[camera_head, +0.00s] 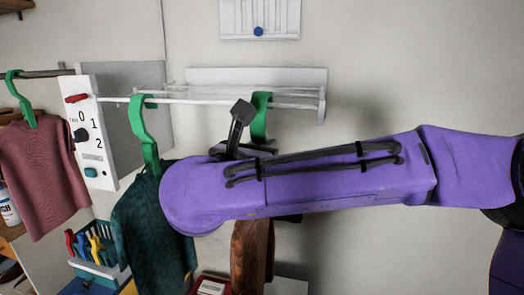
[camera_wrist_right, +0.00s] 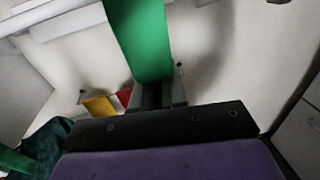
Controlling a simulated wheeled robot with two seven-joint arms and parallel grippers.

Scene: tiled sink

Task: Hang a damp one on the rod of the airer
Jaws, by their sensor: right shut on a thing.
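The white airer (camera_head: 300,105) is on the wall, with thin rods. A dark teal garment (camera_head: 150,225) hangs on a green hanger (camera_head: 146,130) from its front rod. My right gripper (camera_head: 243,112) is in front of the airer, shut on a second green hanger (camera_head: 262,118). In the right wrist view, this hanger's green strip (camera_wrist_right: 140,40) rises from between the fingers (camera_wrist_right: 160,94). Its top is at the airer's rods; I cannot tell whether it rests on one. A brown garment (camera_head: 252,255) hangs below my forearm, which hides its upper part. My left gripper is out of view.
A mauve sweater (camera_head: 45,175) hangs on a green hanger from a dark rail at the left. A switch panel (camera_head: 90,130) stands between rail and airer. A teal basket of colored pegs (camera_head: 95,250) is below. Bare wall lies right of the airer.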

